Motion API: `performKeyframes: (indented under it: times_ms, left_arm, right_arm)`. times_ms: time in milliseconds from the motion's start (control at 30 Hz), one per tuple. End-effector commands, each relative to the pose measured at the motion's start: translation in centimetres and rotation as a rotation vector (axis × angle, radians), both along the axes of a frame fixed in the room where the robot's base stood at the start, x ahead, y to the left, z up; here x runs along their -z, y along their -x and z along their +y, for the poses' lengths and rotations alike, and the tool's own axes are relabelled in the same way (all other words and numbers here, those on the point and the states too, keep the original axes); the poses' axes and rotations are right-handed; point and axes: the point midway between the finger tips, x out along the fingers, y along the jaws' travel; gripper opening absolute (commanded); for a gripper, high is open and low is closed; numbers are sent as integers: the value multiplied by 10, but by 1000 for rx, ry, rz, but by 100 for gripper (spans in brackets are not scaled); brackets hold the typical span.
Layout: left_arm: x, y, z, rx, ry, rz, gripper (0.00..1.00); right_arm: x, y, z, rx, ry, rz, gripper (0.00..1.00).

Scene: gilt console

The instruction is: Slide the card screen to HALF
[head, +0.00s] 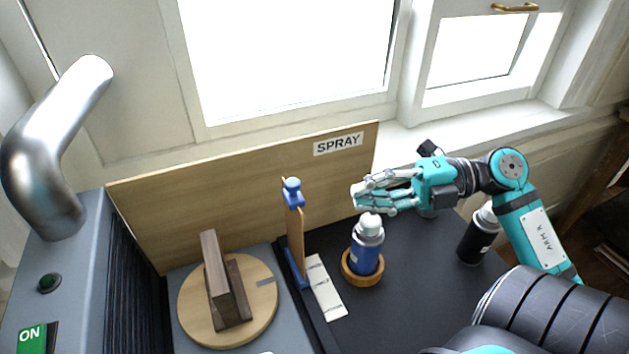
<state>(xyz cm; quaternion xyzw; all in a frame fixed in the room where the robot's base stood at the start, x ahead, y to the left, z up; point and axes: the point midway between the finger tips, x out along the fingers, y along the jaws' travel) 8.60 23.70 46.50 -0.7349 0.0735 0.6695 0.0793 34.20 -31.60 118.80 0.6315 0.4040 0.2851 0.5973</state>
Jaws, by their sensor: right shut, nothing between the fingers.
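The card screen (297,240) is a thin upright tan panel, seen nearly edge-on, with a blue knob (292,184) on top and a blue foot. It stands in a dark track beside a pale strip (325,288) with several marks. The writing on the strip is too small to read, so I cannot tell which mark is HALF. My right gripper (358,197) is shut and empty, to the right of the screen and apart from it, above a blue spray can (366,248). My left gripper is not in view.
The blue can stands in a wooden ring (349,272). A black can (478,236) is farther right. A wooden board marked SPRAY (230,200) stands behind. A round wooden turntable (262,302) holds a dark brown stand (223,285) at left. A grey unit (75,270) has a green ON button.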

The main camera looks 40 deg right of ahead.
Motion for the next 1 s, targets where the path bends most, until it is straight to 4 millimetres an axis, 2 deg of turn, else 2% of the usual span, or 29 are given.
performKeyframes:
  times_ms: [33, 233, 333, 500, 1000]
  left_arm:
    - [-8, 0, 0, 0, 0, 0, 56]
    - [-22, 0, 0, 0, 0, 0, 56]
    - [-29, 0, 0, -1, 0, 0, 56]
    - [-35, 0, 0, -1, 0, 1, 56]
    - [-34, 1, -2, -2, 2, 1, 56]
  right_arm:
    - [-4, -6, 10, -3, -2, -2, 0]
    - [1, -27, 45, -3, -2, -3, 0]
    - [5, -44, 47, 1, -2, -2, 0]
    - [10, -60, 50, 0, -1, -3, 0]
    - [13, -69, 51, 0, 2, -3, 0]
